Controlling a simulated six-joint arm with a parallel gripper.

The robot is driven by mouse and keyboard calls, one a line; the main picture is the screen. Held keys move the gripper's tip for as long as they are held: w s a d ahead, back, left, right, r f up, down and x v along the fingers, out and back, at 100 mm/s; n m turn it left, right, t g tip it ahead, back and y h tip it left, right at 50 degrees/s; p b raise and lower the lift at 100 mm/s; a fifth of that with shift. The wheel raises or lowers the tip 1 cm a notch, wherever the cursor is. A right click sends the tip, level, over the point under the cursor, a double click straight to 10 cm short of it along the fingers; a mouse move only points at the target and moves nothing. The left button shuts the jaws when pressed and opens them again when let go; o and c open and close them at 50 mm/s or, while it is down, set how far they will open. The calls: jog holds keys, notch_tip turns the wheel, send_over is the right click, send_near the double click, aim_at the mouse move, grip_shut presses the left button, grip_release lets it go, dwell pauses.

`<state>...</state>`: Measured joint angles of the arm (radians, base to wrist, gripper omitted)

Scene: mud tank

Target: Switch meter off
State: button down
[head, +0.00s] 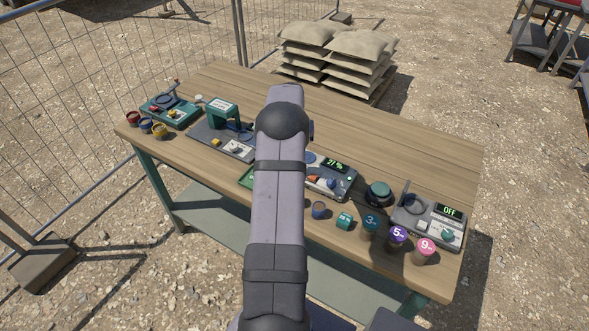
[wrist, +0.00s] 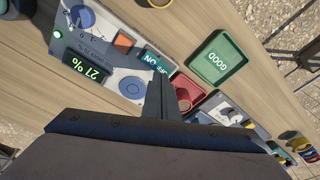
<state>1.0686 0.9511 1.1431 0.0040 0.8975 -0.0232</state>
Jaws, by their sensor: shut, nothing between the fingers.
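A grey meter (head: 338,184) with a lit display reading 27 % (head: 334,164) sits mid-table, just right of my arm, which hides its left part. The wrist view shows the meter (wrist: 100,35) turned round, with its 27 % display (wrist: 87,67), an orange block-like part (wrist: 124,42) and a teal label (wrist: 155,66) whose lettering appears to include ON. The label is partly covered by my gripper. My gripper (wrist: 161,88) is shut and empty, with its tips over or beside that label. I cannot tell whether it touches. In the head view my arm hides the gripper.
A second device (head: 430,222) with a display reading OFF stands at the right end. Numbered cups (head: 398,236) line the front edge. A green tray (wrist: 217,60) marked GOOD and a red tray (wrist: 186,110) lie beside the meter. The back of the table (head: 400,135) is clear.

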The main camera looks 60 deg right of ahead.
jog(key=shift+f+b, duration=0.8)
jog(key=shift+f, duration=0.6)
dwell(0.9)
jog(key=shift+r, duration=0.1)
notch_tip(320, 180, up, 7)
jog(key=p, duration=0.5)
dwell(0.5)
dwell(0.4)
